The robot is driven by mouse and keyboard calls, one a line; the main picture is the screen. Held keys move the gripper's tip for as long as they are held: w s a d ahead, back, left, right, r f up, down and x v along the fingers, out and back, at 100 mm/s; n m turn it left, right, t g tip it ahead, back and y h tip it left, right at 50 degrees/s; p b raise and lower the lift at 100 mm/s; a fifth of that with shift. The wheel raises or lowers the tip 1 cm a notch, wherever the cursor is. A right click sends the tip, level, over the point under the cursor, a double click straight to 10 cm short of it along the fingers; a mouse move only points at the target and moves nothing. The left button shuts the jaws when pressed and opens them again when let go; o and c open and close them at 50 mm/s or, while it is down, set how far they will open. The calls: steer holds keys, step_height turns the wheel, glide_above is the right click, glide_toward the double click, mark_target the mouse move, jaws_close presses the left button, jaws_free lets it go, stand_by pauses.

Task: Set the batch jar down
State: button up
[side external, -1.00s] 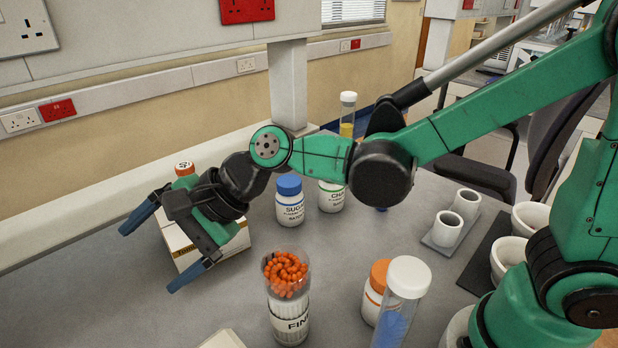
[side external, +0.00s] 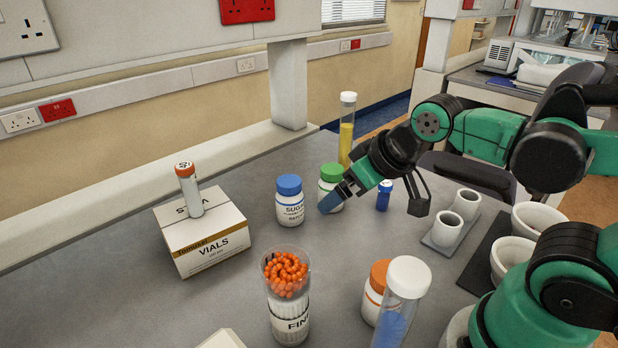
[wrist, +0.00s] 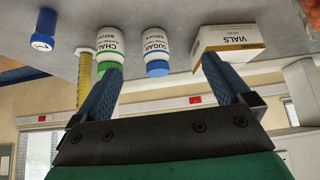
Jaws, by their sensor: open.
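Two white jars with batch labels stand upright on the grey bench. One has a blue cap and reads SUGAR (side external: 290,204); the other has a green cap and reads CHAL (side external: 329,176). Both also show upside down in the wrist view, the sugar jar (wrist: 155,45) beside the chalk jar (wrist: 111,42). I cannot tell which is the task's jar. My gripper (side external: 375,206) is open and empty, right of the jars. In the side view its left finger overlaps the chalk jar's lower right; contact cannot be told. In the wrist view the fingers (wrist: 161,90) are wide apart.
A VIALS box (side external: 205,245) with an orange-capped vial (side external: 190,190) on it stands left. A blue vial (side external: 384,197) and yellow cylinder (side external: 346,140) are near my gripper. White cups (side external: 447,228) stand right.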

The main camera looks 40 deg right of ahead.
steer(key=w+a+r+n+y, duration=0.25)
steer(key=w+a, duration=0.25)
steer(key=a, duration=0.5)
steer(key=w+a+r+n+y, duration=0.15)
steer(key=w+a+n, duration=0.25)
steer(key=a, duration=0.7)
steer(key=shift+s+a+f+n+g+y, duration=0.8)
steer(key=shift+a+f, duration=1.2)
steer(key=shift+a, duration=2.5)
steer(key=shift+s+a+f+n+g+y, duration=0.2)
steer(key=shift+s+a+f+n+y, duration=0.9)
steer(key=shift+a, duration=3.35)
steer(key=shift+s+a+f+n+g+y, duration=0.15)
steer(key=shift+a+f+n+g, duration=0.7)
steer(key=shift+a+f, duration=2.85)
steer(key=shift+a+r+n+t, duration=0.3)
steer(key=shift+a+r+t, duration=0.05)
steer(key=shift+a+r, duration=0.5)
jaws_close()
